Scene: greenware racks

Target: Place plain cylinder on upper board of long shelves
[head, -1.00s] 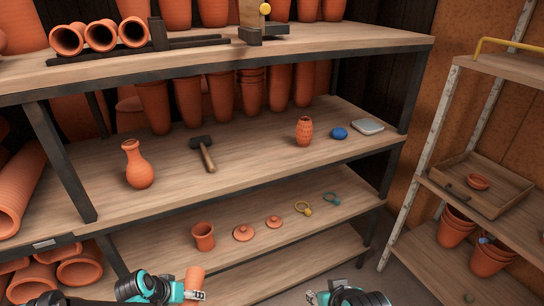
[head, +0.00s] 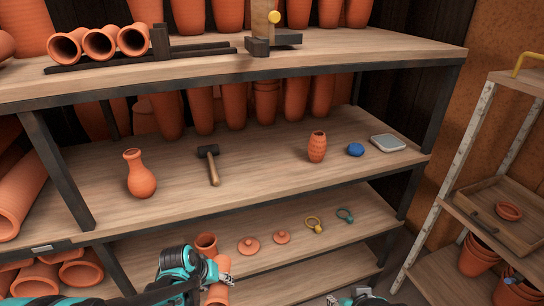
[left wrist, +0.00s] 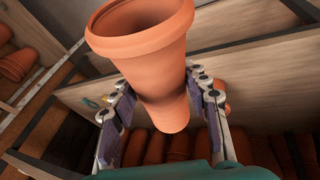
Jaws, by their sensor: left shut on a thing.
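My left gripper (head: 222,278) is shut on a plain terracotta cylinder (head: 217,294) in front of the long shelves, near the lower board. In the left wrist view the cylinder (left wrist: 150,60) is a tapered vessel with a thick rim, tilted between the two fingers (left wrist: 163,103). The long shelves show a top board (head: 340,58), a middle board (head: 258,158) and a lower board (head: 330,240). The middle board has bare wood between its spaced objects. My right gripper (head: 352,299) shows only in part at the bottom edge, and its jaws cannot be made out.
The middle board bears a vase (head: 140,174), a mallet (head: 210,163), a ribbed jar (head: 317,147), a blue lump (head: 355,150) and a grey scale (head: 388,144). A cup (head: 206,243) and two lids (head: 249,246) stand lower. A dark metal post (head: 58,170) is at left.

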